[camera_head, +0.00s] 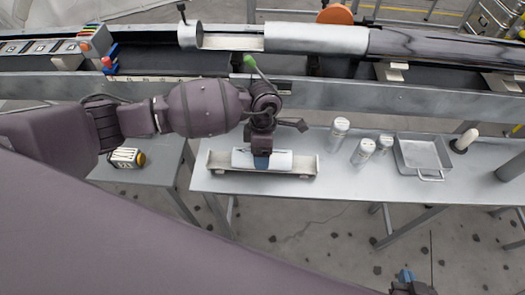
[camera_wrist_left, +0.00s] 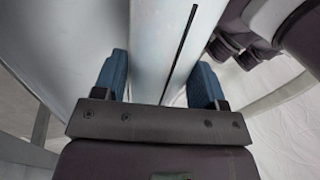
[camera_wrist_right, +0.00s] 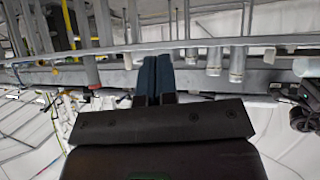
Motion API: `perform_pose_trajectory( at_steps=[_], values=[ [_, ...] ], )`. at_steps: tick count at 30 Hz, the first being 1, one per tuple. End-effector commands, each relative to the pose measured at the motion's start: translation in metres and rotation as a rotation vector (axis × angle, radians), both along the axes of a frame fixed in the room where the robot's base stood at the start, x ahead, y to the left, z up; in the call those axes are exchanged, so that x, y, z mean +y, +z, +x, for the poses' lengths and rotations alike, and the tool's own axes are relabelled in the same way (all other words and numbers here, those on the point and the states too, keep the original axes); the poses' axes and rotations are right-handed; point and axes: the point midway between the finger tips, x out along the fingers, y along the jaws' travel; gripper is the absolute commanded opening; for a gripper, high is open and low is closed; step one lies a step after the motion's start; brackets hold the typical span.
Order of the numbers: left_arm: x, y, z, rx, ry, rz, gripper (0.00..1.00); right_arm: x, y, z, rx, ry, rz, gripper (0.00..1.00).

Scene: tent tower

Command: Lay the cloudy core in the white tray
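A pale whitish tube-shaped piece, possibly the cloudy core (camera_head: 283,159), lies in a long off-white holder with raised ends (camera_head: 222,162) on the grey table. My left gripper (camera_head: 261,162) points down over its middle. In the left wrist view the blue fingers (camera_wrist_left: 160,85) stand apart on either side of a pale body with a dark slit; a gap shows by the right finger, and firm contact is not visible. A square pale-grey metal tray with a handle (camera_head: 400,158) stands further right, empty. My right gripper (camera_head: 406,275) is low at the bottom edge, its fingers together (camera_wrist_right: 159,78) and empty.
Several capped pale jars (camera_head: 362,152) stand between the holder and the square tray. A post with a pale top (camera_head: 465,140) is right of the tray. A metal rail bench (camera_head: 400,98) runs behind the table. A small side table (camera_head: 150,178) holds a labelled block (camera_head: 124,157).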

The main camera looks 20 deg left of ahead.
Motion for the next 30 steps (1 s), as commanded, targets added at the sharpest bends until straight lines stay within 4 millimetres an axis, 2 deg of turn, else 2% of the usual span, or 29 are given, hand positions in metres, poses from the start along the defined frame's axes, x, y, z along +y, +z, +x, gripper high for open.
perform_pose_trajectory(
  at_steps=[1, 5, 15, 20, 30],
  values=[
    [0.0, 0.001, 0.0, -0.001, 0.0, -0.001, 0.73, 0.0, 0.001, 0.001, -0.003, 0.003, -0.002, 0.0],
    [0.0, 0.001, 0.0, -0.001, 0.0, -0.001, 0.92, -0.001, 0.002, 0.002, -0.004, 0.005, -0.004, 0.0],
    [0.0, 0.0, 0.0, 0.0, 0.001, 0.001, 0.92, -0.002, -0.002, -0.004, 0.009, 0.0, -0.004, 0.0],
    [0.001, 0.02, 0.006, -0.006, 0.0, 0.0, 0.92, -0.001, 0.002, -0.005, 0.007, -0.005, 0.0, 0.0],
    [0.006, 0.079, 0.02, -0.005, 0.0, 0.0, 0.92, 0.0, 0.005, -0.004, 0.002, -0.011, 0.007, 0.0]
  ],
)
